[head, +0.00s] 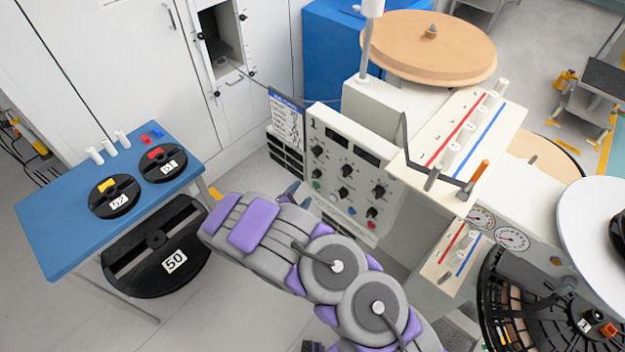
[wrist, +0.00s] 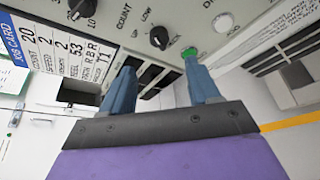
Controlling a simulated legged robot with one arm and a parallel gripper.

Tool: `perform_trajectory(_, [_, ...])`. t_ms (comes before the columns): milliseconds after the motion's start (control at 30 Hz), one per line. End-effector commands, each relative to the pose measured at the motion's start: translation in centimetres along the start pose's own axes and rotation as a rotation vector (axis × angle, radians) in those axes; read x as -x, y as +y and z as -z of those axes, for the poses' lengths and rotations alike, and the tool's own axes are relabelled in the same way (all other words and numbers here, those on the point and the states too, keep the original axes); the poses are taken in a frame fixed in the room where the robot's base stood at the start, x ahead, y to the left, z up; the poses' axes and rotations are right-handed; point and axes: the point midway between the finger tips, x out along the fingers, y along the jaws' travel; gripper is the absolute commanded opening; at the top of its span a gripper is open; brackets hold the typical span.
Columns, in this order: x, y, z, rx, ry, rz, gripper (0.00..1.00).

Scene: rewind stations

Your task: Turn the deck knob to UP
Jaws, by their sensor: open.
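The deck knob (wrist: 158,38) is a small black knob on the pale control panel. Lettering that seems to end in "ECK" is beside it in the wrist view, with "UP" and "LOW" marks nearby. Its pointer setting is too small to tell. In the head view it seems to be the lower-left black knob (head: 316,173). My gripper (wrist: 160,70) is open and empty. Its blue-grey fingers are apart, in front of the panel's edge, with the knob just beyond the gap, seemingly untouched. In the head view my gripper (head: 291,191) is partly hidden by my arm.
A green button (wrist: 190,53) sits close by the right finger. Another black knob (wrist: 80,9) and a job card (wrist: 60,52) are to the left. The panel (head: 335,125) carries several more knobs. A blue table (head: 55,225) with reels stands left; grey floor lies between.

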Motion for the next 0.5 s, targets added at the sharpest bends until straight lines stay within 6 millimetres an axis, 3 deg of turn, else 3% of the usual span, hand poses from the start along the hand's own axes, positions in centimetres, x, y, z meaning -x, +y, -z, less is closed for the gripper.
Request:
perform_trajectory(300, [-6.3, -0.2, 0.0, -0.003, -0.003, 0.004, 0.61])
perform_trajectory(500, [-8.8, -0.1, -0.1, -0.001, -0.003, 0.003, 0.61])
